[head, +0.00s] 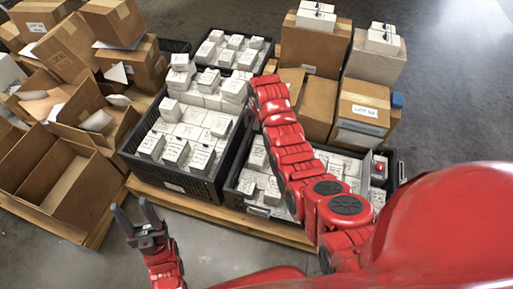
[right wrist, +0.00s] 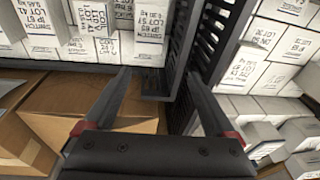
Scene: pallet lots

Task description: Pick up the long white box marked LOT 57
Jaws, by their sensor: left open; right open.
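Many small white boxes with printed labels stand in the black crates, such as this group (head: 190,130). I cannot make out which one is marked LOT 57. In the right wrist view, white boxes (right wrist: 150,22) with LOT labels stand at the top left and more (right wrist: 262,70) at the right, beyond a black crate wall (right wrist: 180,60). My right gripper (right wrist: 158,76) is open and empty, over the crate edge and a cardboard box. In the head view its arm reaches over the crates and the gripper itself is hidden. My left gripper (head: 138,214) is open and empty, above the floor in front of the pallet.
Black crates (head: 205,188) stand on a wooden pallet (head: 225,212). Open cardboard boxes (head: 45,180) crowd a pallet at the left. Closed cardboard boxes (head: 318,45) stand behind the right crate, some with white boxes on top. Grey floor (head: 450,90) is clear at the right.

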